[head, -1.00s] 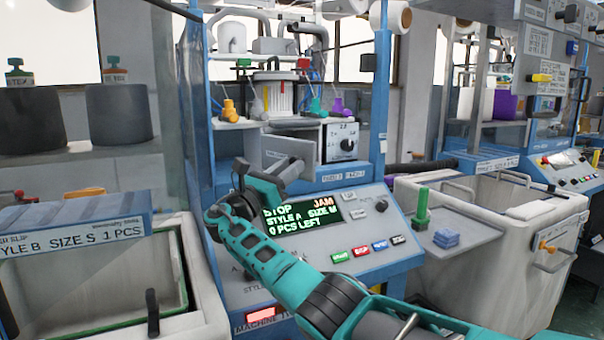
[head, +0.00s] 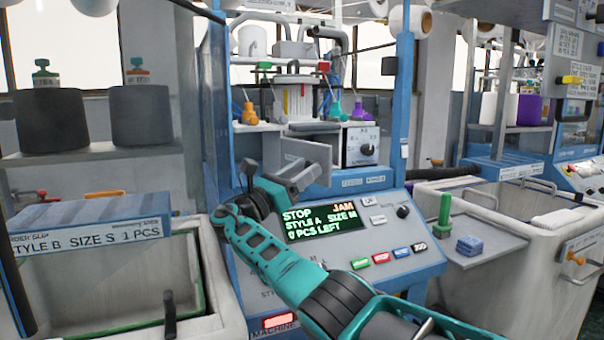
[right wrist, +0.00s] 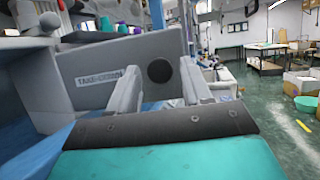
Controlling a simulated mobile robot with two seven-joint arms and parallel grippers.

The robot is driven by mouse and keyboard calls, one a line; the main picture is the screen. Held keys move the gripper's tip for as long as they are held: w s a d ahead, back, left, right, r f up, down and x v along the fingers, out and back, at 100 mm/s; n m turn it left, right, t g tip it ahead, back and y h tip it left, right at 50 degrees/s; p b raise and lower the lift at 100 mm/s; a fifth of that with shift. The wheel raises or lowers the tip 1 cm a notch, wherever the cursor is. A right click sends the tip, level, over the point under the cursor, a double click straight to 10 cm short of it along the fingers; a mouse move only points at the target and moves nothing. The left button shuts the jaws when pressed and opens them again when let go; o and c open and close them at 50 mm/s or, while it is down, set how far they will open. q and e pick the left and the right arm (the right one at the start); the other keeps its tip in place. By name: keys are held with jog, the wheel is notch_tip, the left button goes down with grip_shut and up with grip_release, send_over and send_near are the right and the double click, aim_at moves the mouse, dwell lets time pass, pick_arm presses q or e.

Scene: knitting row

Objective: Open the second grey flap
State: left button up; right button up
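A grey flap (head: 308,150) stands on the front of the knitting machine, left of a dial box. It seems to stick out at an angle from the machine. In the right wrist view the flap (right wrist: 95,75) carries a label reading TAKE-DOWN and a round black spot or knob (right wrist: 159,71). My right gripper (head: 283,180) is close in front of the flap, above the display. Its two grey fingers (right wrist: 160,88) are apart, with the black spot showing between them; contact cannot be told. My left gripper is not in view.
Below the gripper is a sloped panel with a display (head: 320,220) reading STOP and JAM, and coloured buttons (head: 380,258). White bins stand left (head: 110,280) and right (head: 500,270). Coloured knobs (head: 335,108) sit above the flap. Open floor shows at right in the right wrist view.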

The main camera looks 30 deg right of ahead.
jog(key=shift+o, duration=0.6)
jog(key=shift+f, duration=0.1)
jog(key=v, duration=0.7)
jog(key=shift+a+b, duration=0.25)
jog(key=shift+b, duration=0.1)
